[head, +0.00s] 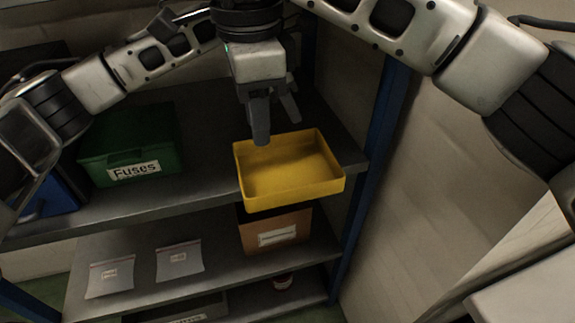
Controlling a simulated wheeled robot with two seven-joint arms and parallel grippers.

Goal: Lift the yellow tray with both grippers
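The yellow tray (290,182) is an empty, shallow open box at the right end of the upper grey shelf. Its near side reaches past the shelf's front edge in the picture. I cannot tell whether either touches the tray.
A green box (105,150) labelled Fuses stands left on the upper shelf (205,190), with a blue box (52,198) beside it. A cardboard box (262,240) and two labelled bags (180,262) are on the shelf below. A blue post (376,140) stands just right of the tray.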

